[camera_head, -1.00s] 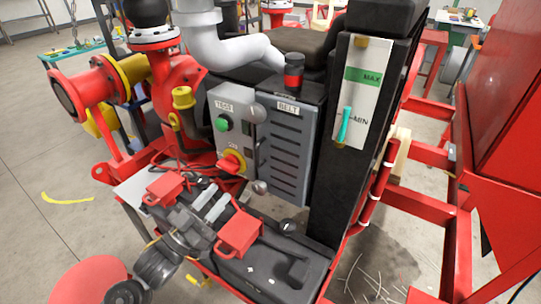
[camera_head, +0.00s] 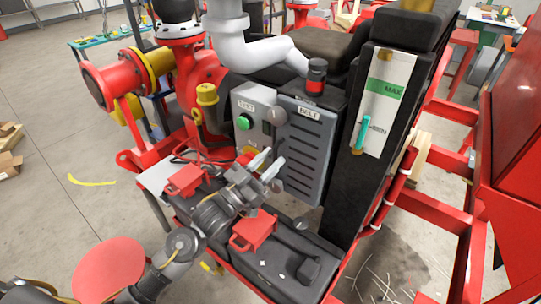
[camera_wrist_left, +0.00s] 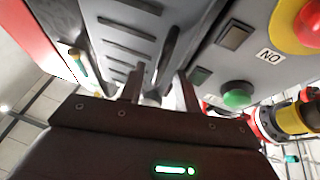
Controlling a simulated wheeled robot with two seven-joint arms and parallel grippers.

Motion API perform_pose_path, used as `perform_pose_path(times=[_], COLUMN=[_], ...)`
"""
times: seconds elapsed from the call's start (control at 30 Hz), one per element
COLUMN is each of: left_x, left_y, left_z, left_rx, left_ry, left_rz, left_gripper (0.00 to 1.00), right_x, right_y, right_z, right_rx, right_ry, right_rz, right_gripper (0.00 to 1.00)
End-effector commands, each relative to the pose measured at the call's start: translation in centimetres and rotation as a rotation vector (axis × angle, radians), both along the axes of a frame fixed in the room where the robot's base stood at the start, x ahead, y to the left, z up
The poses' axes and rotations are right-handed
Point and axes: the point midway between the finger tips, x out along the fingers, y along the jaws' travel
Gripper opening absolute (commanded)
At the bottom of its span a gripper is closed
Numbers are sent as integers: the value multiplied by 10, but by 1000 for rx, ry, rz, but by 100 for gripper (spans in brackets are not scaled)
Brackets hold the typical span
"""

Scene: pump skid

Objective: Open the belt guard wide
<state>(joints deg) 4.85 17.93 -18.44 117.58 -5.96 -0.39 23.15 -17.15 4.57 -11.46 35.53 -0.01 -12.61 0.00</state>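The belt guard (camera_head: 304,148) is a grey slatted panel labelled BELT, right of the grey control box (camera_head: 243,105) in the head view. It looks closed against the skid. Its slatted face shows at the upper left of the left wrist view (camera_wrist_left: 115,35). My left gripper (camera_head: 268,162) is at the guard's left edge, in front of the control box. In the wrist view its two fingers (camera_wrist_left: 160,80) are apart, with a dark bar-like handle (camera_wrist_left: 167,50) ahead, seemingly between them. Contact cannot be told. My right gripper is not in view.
A green button (camera_head: 244,122) is on the control box, close to the left fingers. A black column with a level gauge (camera_head: 378,105) stands right of the guard. Red frame rails (camera_head: 437,158) lie further right.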

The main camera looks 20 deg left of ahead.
Motion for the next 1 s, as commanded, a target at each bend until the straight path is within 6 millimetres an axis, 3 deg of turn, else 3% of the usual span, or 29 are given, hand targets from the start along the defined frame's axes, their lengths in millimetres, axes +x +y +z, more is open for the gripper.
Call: perform_pose_path(times=[0.37, 0.63, 1.0], left_x=[6, 6, 5], left_y=[-4, -4, -3], left_z=[3, 3, 3], left_rx=[0, -1, -1], left_ry=[0, 0, 2], left_rz=[-1, 0, 6], left_gripper=[32, 1, 0], right_x=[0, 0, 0], right_y=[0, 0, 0], right_z=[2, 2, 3], right_rx=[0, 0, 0], right_ry=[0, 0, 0], right_rz=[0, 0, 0], right_gripper=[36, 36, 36])
